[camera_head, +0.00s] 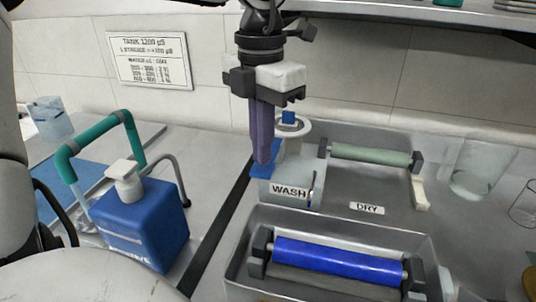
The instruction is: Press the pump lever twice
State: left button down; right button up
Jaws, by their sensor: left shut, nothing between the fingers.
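My left gripper (263,160) hangs down from the top centre, with its purple fingers shut and nothing between them. Its fingertips are at a flat blue tab (259,173) beside the WASH container (289,190); I cannot tell whether they touch it. The tab may be the pump lever, but its link to a pump is partly hidden by the fingers. My right gripper is not in view.
A blue roller (338,262) lies in a grey tray (236,273) at the front. A pale green roller (370,154) is behind, near the DRY label (366,208). Clear glassware (480,165) stands at the right. A sign (150,60) hangs on the tiled wall.

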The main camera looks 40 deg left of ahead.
pick_arm(q)
jog(key=shift+f, duration=0.1)
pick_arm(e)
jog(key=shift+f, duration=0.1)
